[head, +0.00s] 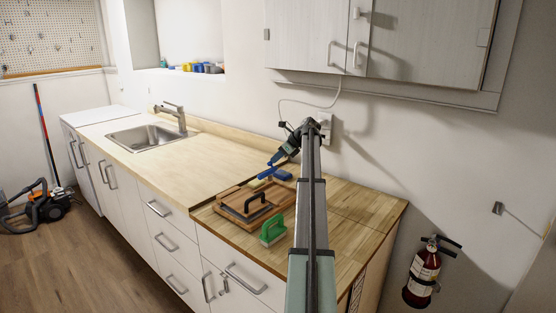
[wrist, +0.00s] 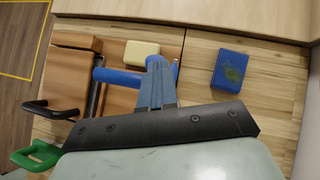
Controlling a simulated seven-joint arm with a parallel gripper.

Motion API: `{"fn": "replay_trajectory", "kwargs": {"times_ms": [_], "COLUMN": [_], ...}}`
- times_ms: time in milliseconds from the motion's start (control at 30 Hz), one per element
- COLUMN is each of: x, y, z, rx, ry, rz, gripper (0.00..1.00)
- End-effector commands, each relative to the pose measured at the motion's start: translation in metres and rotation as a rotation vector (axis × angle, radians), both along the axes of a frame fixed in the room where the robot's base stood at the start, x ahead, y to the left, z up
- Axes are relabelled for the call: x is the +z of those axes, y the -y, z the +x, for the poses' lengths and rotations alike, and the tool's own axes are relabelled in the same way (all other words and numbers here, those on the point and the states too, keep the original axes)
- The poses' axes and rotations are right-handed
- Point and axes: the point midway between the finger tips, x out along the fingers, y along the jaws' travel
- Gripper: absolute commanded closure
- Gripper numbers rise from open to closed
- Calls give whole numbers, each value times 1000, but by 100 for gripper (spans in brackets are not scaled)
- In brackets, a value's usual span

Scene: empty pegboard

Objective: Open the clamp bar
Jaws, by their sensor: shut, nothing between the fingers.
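A brown wooden block device (head: 232,203) sits on the counter; it also shows in the wrist view (wrist: 70,75). A blue round bar (wrist: 120,76) lies across its right part, joined to a dark arm at its left end, and looks like the clamp bar. The bar also shows in the head view (head: 276,174). My gripper (wrist: 157,64) has its fingers together, overlapping the right part of the bar in the wrist view. I cannot tell whether they touch it. A black handle (wrist: 50,109) stands at the device's left side.
A yellowish block (wrist: 142,54) is beside the bar, and a blue sponge-like block (wrist: 230,69) lies to the right. The counter (head: 350,210) is clear to the right; a wall cabinet (head: 390,50) hangs above.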

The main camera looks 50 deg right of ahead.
Motion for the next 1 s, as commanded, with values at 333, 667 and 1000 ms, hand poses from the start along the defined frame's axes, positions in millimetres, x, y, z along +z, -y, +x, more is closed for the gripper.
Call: {"fn": "replay_trajectory", "kwargs": {"times_ms": [333,667,1000], "x": [6,9,9], "y": [1,1,0], "z": [16,37,53], "rx": [0,-1,0], "ry": [1,-140,-139], "rz": [0,1,1], "gripper": [100,100,100]}}
